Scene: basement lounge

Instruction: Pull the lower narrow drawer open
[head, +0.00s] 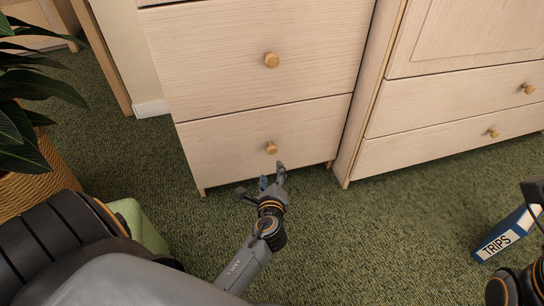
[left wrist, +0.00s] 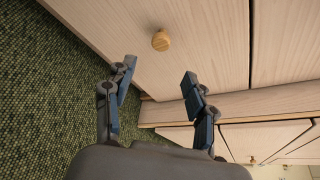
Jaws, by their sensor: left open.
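The lower narrow drawer (head: 225,143) is the bottom front of the pale wood chest in the head view. It is closed, with a round wooden knob (head: 271,148) near its middle. My left gripper (head: 272,172) is open just below and in front of the knob, apart from it. In the left wrist view, the knob (left wrist: 161,41) shows beyond the gap between the open fingertips (left wrist: 159,70). Nothing is between the fingers. My right gripper's fingers do not show; only dark parts of that arm appear at the lower right.
The upper drawer (head: 215,60) above is closed. A wider cabinet (head: 440,105) with closed drawers stands at the right. A plant in a wicker basket (head: 30,175) is at the left.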

